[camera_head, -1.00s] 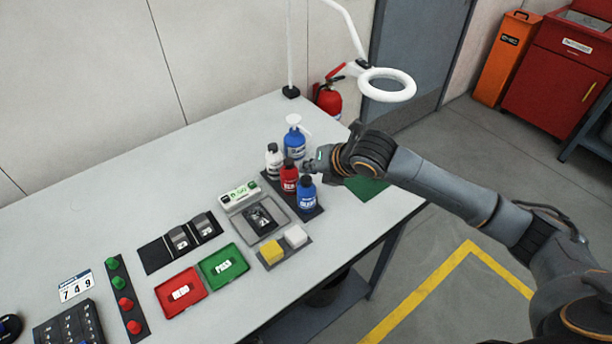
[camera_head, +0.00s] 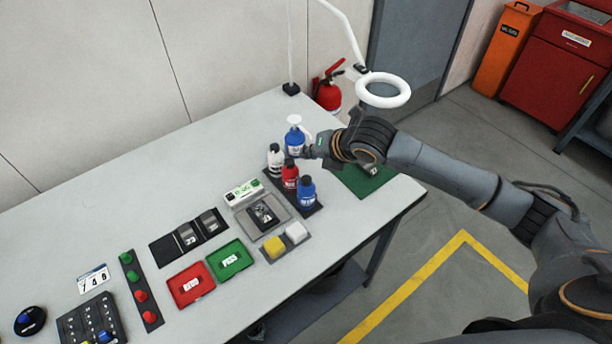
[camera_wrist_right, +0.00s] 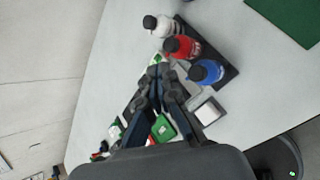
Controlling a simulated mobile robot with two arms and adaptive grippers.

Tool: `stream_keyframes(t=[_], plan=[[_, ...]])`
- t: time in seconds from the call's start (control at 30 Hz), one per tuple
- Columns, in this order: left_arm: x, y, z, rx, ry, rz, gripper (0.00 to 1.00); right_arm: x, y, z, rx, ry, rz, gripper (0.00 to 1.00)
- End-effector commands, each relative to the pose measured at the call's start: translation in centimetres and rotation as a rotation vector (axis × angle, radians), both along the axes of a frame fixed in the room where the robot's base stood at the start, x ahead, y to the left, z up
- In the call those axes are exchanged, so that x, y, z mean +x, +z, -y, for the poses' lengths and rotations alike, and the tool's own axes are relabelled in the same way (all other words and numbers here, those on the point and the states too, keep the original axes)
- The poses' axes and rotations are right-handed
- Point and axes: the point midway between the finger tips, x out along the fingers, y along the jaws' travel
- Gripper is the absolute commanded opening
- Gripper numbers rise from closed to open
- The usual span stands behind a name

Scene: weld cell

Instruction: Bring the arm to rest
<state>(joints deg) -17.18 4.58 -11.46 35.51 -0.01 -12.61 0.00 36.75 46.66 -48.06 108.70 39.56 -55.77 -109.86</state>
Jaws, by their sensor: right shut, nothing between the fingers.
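My right arm comes in from the right in the head view, and its gripper (camera_head: 312,151) is above the back right part of the grey table (camera_head: 120,190). The gripper is beside the group of bottles in the picture, and my wrist hides part of its fingers. In the right wrist view the gripper (camera_wrist_right: 158,72) is shut and empty, its fingers close together at the tips. A white bottle (camera_wrist_right: 150,23), a red bottle (camera_wrist_right: 178,46) and a blue bottle (camera_wrist_right: 205,72) stand next to the fingers there. My left gripper is not in view.
A blue pump bottle (camera_head: 294,141) stands behind the others. A green mat (camera_head: 368,182) lies at the table's right end, under my wrist. A white ring lamp (camera_head: 383,90) hangs beyond it. Red (camera_head: 190,284) and green (camera_head: 230,260) trays lie in front. The left back of the table is clear.

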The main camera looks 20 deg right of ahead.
Motion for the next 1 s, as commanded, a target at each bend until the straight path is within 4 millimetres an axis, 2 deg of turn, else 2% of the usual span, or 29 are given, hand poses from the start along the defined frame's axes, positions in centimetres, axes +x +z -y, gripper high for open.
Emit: stream_keyframes(t=[0.47,0.57,0.67,0.8,0.9,1.0], plan=[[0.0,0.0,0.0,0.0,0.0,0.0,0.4,0.0,0.0,-0.1,0.002,0.0,-0.001,0.0],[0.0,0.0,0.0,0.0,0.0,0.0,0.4,-0.9,-0.7,-1.0,0.038,-0.024,-0.027,0.0],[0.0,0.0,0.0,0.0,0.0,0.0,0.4,-3.2,-2.2,-3.0,0.14,-0.108,-0.1,0.0],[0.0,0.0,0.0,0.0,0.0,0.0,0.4,-8.3,-4.8,-6.0,0.381,-0.368,-0.272,0.0],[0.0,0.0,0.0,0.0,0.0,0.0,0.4,-12.1,-6.2,-6.7,0.567,-0.63,-0.403,0.0],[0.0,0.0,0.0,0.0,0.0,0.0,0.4,-15.8,-7.5,-6.1,0.739,-0.933,-0.519,0.0]])
